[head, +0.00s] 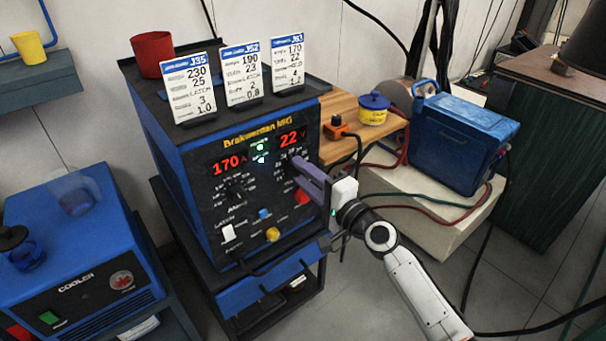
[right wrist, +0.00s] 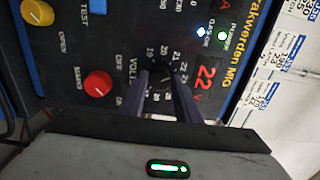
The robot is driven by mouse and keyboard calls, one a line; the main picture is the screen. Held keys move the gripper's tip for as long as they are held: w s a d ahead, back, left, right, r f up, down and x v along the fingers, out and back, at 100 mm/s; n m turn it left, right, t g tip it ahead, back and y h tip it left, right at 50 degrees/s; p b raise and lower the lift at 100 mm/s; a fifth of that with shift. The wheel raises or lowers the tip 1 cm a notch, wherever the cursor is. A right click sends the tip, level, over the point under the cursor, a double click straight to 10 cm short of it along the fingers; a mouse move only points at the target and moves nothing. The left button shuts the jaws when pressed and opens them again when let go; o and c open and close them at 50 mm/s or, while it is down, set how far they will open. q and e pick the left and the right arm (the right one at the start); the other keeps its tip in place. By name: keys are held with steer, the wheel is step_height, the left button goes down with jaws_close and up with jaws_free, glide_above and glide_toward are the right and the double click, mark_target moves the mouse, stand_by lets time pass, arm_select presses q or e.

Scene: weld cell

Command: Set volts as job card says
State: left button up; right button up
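The blue-and-black welder (head: 255,170) reads 170 A on its left display (head: 229,165) and 22 V on its right display (head: 289,138). My right gripper (head: 297,163) is at the panel below the volts display. In the right wrist view its two dark fingers (right wrist: 157,80) stand on either side of the volts knob (right wrist: 156,72) and appear shut on it; the fingers partly hide the knob and its scale. My left gripper is out of view.
The amps knob (head: 236,188), a red knob (right wrist: 98,84) and a yellow knob (head: 272,234) share the panel. A red cup (head: 153,54) stands behind the cards. A blue cooler unit (head: 75,250) is at left, a blue box (head: 458,140) at right.

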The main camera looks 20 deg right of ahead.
steer(key=o, duration=0.4)
steer(key=shift+c, duration=0.2)
steer(key=shift+s, duration=0.1)
steer(key=v, duration=1)
arm_select(q)
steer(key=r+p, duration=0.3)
steer(key=p, duration=0.2)
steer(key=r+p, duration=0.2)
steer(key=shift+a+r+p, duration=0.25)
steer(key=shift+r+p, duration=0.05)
steer(key=shift+p, duration=0.1)
arm_select(e)
steer(key=s+a+f+n+g+h, duration=0.1)
steer(key=s+a+f+n+g, duration=0.2)
steer(key=s+f+n, duration=0.5)
steer(key=s+a+f+n+g+h, duration=0.2)
steer(key=s+f+n+g, duration=0.3)
steer(key=s, duration=1.2)
step_height(320, 180, down, 4)
steer(key=a+n, duration=0.1)
steer(key=n, duration=0.2)
steer(key=shift+a+h, duration=0.2)
steer(key=shift+h, duration=0.1)
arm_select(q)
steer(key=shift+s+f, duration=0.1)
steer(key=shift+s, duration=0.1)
